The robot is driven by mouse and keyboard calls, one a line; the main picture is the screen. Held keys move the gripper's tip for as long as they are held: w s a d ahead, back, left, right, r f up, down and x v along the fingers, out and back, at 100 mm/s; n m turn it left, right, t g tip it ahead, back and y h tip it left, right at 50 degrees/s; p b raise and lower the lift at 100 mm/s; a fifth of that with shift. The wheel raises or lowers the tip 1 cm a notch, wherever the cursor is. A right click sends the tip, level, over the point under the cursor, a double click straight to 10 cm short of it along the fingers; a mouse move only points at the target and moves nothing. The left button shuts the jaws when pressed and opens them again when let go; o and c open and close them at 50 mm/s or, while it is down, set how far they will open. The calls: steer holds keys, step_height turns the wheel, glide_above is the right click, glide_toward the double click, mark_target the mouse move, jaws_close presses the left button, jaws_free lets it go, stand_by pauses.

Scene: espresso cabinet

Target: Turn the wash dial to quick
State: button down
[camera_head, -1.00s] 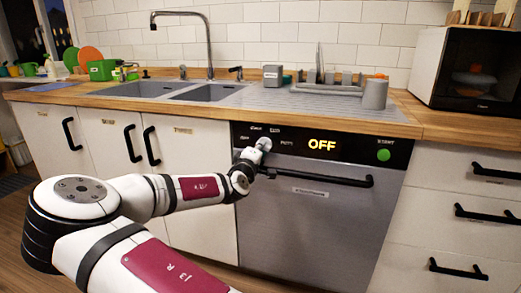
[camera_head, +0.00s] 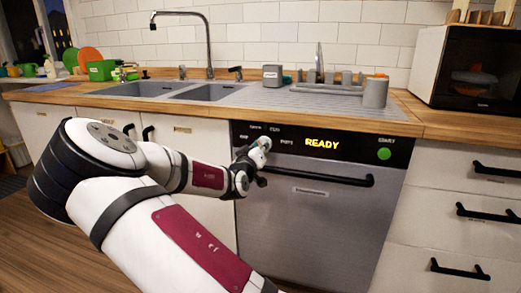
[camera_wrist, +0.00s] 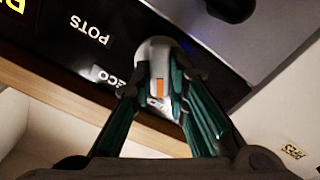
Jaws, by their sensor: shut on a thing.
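The wash dial (camera_head: 264,143) is a pale round knob on the left of the dishwasher's black panel, largely hidden by my gripper in the head view. In the wrist view the dial (camera_wrist: 158,58) shows an orange mark on its edge, at the bottom in that picture. ECO and POTS labels lie to its left there; the label by the mark is mostly hidden. My gripper (camera_wrist: 157,84) has its two green-sided fingers on either side of the dial, shut on it. The panel display (camera_head: 322,143) reads READY in yellow.
A black dishwasher handle (camera_head: 320,178) runs just below the panel, close to my gripper. A round green START button (camera_head: 384,154) sits at the panel's right. The wooden counter edge (camera_head: 330,125) overhangs above. Drawers with black handles (camera_head: 487,217) stand to the right.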

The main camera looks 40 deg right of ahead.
steer(key=shift+m, duration=0.6)
steer(key=c, duration=1.6)
jaws_free()
steer(key=shift+o, duration=0.2)
steer(key=v, duration=1.2)
